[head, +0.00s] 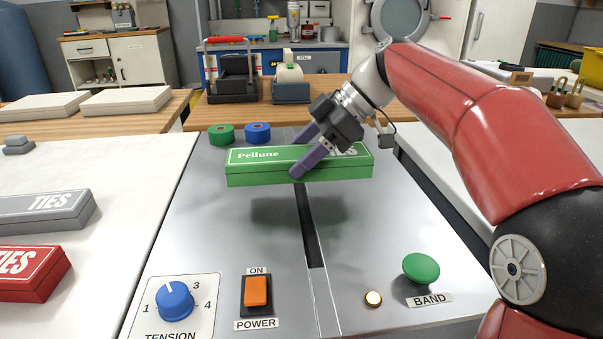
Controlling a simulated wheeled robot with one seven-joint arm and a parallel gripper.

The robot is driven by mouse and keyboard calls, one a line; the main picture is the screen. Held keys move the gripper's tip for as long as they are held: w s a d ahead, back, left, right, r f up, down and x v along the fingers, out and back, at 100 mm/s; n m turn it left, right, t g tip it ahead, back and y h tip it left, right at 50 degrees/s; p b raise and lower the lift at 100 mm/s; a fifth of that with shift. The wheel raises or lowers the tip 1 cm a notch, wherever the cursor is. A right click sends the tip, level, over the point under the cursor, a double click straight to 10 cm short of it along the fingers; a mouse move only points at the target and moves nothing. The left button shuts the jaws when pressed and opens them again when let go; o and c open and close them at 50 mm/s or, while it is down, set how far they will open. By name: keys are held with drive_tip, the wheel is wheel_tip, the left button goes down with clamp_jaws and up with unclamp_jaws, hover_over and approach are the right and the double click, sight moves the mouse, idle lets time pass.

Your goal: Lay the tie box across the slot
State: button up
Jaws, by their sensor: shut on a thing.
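A long green tie box (260,173) with white "Pellune" and "TIES" lettering is held level in the air above the grey metal machine top, its shadow on the metal below. My gripper (301,156) is shut on it near its middle, one purple finger on its near side and the other on the far side. The dark narrow slot (309,228) runs from near to far in the machine top. The box lies crosswise over the slot's far part, apart from the surface. The slot's far end is hidden behind the box.
On the machine's near part are a blue tension knob (174,301), an orange power switch (256,291) and a green band button (421,268). Green (221,134) and blue (257,133) rolls stand behind the box. Grey (45,214) and red (30,274) tie boxes lie on the left white counter.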

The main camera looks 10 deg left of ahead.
sight(302, 177)
wheel_tip(302, 177, down, 4)
drive_tip(key=shift+r, duration=0.25)
drive_tip(key=shift+f+b, duration=0.1)
drive_tip(key=shift+b, duration=0.2)
drive_tip(key=shift+f+b, duration=0.5)
drive_tip(key=shift+b, duration=0.05)
drive_tip(key=o, duration=1)
drive_tip(key=shift+r+p, duration=0.3)
drive_tip(key=shift+p, duration=0.05)
drive_tip(key=p+v, duration=0.1)
drive_tip(key=v, duration=0.5)
drive_tip(key=p+v, duration=0.1)
drive_tip(key=v, duration=0.5)
drive_tip(key=shift+r, duration=0.4)
